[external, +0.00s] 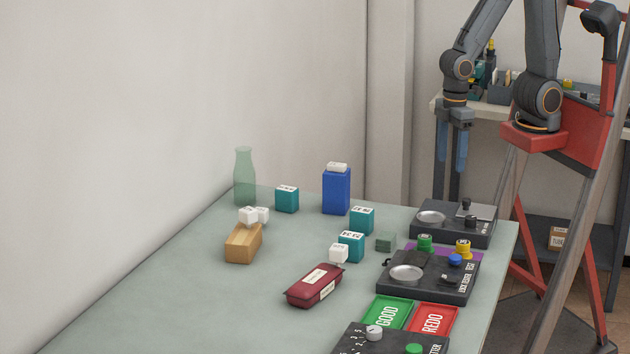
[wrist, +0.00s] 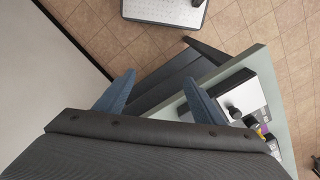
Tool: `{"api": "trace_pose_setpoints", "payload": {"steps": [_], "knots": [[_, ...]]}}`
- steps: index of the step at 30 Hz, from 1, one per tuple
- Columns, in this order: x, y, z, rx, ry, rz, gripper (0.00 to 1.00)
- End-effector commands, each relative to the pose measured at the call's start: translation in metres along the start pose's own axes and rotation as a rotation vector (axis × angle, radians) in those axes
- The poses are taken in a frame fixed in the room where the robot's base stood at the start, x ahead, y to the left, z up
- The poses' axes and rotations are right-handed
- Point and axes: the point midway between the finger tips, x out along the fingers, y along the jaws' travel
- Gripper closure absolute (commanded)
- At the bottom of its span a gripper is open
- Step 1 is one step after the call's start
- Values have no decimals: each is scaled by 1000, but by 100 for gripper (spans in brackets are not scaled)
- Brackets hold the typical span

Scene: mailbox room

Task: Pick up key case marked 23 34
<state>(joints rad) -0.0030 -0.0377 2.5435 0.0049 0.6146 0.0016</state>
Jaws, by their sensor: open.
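Several small teal boxes with printed white labels on top stand on the table (external: 200,300): one at the back (external: 287,202), one near the middle right (external: 361,222) and one just in front of it (external: 350,248). The print is too small to read, so I cannot tell which thing is marked 23 34. My gripper (external: 452,165) hangs fingers down beyond the table's back right, well apart from these boxes. It is open and empty. In the wrist view my gripper (wrist: 158,78) shows both blue fingers spread, with the floor and part of the table edge beyond.
A glass bottle (external: 244,178), a tall blue box (external: 336,190), a wooden block (external: 243,246) and a dark red case (external: 314,286) stand on the table. Black tester devices (external: 428,277), a green GOOD tray (external: 388,314) and a red REDO tray (external: 433,320) line the right. The left front is clear.

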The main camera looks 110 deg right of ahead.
Motion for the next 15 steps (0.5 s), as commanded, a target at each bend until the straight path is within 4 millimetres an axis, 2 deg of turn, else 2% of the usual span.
{"api": "trace_pose_setpoints", "payload": {"steps": [1,15], "knots": [[-12,0,-1,0,8,0,38],[-91,0,-2,0,4,0,38]]}}
